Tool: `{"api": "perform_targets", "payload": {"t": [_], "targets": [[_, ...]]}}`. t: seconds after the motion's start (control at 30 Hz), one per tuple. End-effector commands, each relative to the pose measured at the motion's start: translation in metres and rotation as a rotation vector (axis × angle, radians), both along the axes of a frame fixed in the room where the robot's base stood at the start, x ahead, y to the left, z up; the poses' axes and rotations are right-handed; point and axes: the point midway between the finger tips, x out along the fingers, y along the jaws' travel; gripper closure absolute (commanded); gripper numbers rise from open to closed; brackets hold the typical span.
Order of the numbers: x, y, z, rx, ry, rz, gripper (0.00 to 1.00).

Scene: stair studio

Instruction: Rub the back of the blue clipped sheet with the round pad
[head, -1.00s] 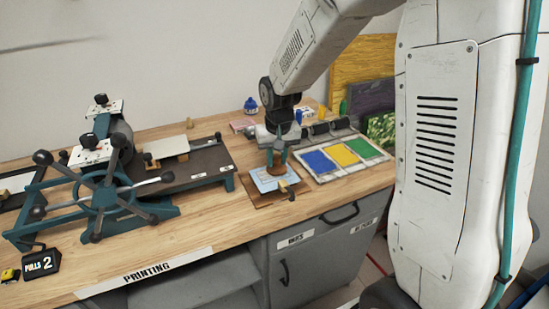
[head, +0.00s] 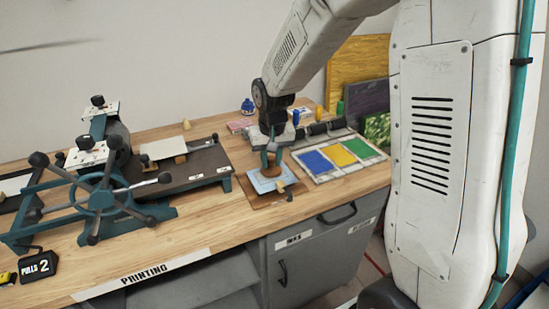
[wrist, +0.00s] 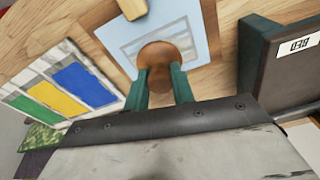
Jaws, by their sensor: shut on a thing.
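The pale blue sheet (head: 264,184) lies on a brown board (head: 262,203) near the front edge of the bench; it also shows in the wrist view (wrist: 195,22). A small wooden clip (wrist: 132,8) sits at the sheet's edge. My gripper (head: 271,158) points down over the sheet and is shut on the round brown pad (head: 270,172). In the wrist view the pad (wrist: 160,55) sits between the teal fingers, over a faint grey pattern on the sheet. The pad's underside is hidden, so I cannot tell whether it touches the sheet.
A tray of blue, yellow and green ink (head: 341,155) lies to the right, with dark rollers (head: 320,129) behind it. A press with a spoked wheel (head: 102,200) stands left, its dark bed (head: 190,165) near the board. Bare wood (head: 215,215) lies in front.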

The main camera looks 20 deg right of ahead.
Motion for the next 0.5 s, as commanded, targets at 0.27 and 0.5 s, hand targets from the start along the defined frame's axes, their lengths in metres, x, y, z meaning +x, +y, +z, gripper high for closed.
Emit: {"api": "perform_targets", "payload": {"t": [0.27, 0.5], "targets": [[0.000, 0.015, -0.001, 0.000, 0.000, 0.001, 0.94], [0.000, 0.021, -0.001, 0.000, 0.000, 0.003, 0.94]]}}
